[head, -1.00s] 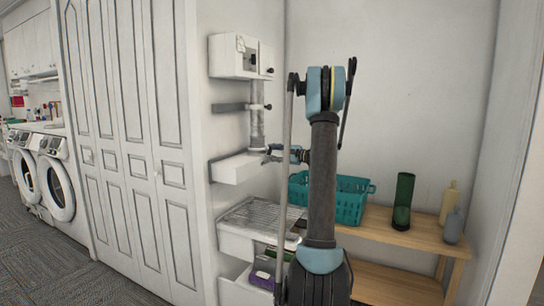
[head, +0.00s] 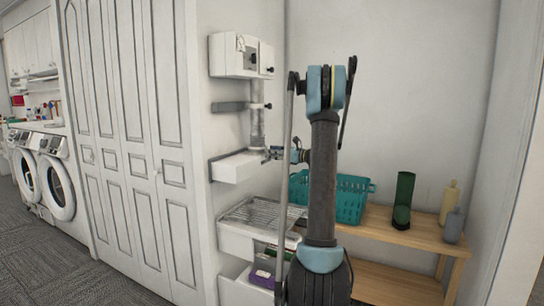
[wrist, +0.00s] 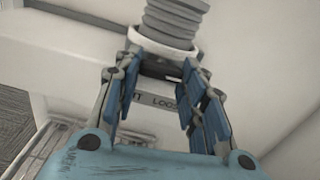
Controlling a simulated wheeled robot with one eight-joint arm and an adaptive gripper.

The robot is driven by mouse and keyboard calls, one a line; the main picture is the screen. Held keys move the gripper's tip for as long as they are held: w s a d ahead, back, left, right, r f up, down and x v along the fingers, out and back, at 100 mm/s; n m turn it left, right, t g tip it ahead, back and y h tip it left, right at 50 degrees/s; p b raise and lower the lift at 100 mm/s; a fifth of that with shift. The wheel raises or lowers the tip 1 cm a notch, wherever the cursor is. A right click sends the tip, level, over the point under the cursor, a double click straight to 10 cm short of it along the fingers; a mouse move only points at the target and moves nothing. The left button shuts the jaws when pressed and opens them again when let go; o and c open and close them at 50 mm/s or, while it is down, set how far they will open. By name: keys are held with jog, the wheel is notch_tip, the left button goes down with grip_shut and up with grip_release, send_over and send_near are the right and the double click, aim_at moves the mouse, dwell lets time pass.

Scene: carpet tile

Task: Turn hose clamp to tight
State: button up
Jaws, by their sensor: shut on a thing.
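A grey ribbed hose (wrist: 175,20) runs down to a pale ring, the hose clamp (wrist: 160,45), in the wrist view. My gripper (wrist: 160,70) has its blue fingers on both sides just below the ring, shut on the clamp; a dark part shows between the fingertips. A label (wrist: 160,100) behind the fingers is partly covered; letters like "T LOOS" can be read. In the head view the hose (head: 257,127) hangs above a white ledge, and my gripper (head: 270,154) reaches its lower end from the right. The clamp's exact angle cannot be told.
A white wall box (head: 233,56) and a grey bracket (head: 230,107) sit above the white ledge (head: 232,170). A drying rack (head: 262,212) is below. A teal basket (head: 350,200), green boot-like object (head: 403,200) and bottles (head: 449,200) stand on a wooden bench (head: 400,236).

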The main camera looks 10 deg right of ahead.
jog(key=shift+w+d+r+m, duration=0.1)
jog(key=shift+w+m, duration=0.05)
jog(key=shift+m, duration=0.45)
jog(key=o, duration=1.1)
jog(key=shift+c, duration=0.2)
jog(key=v, duration=1.2)
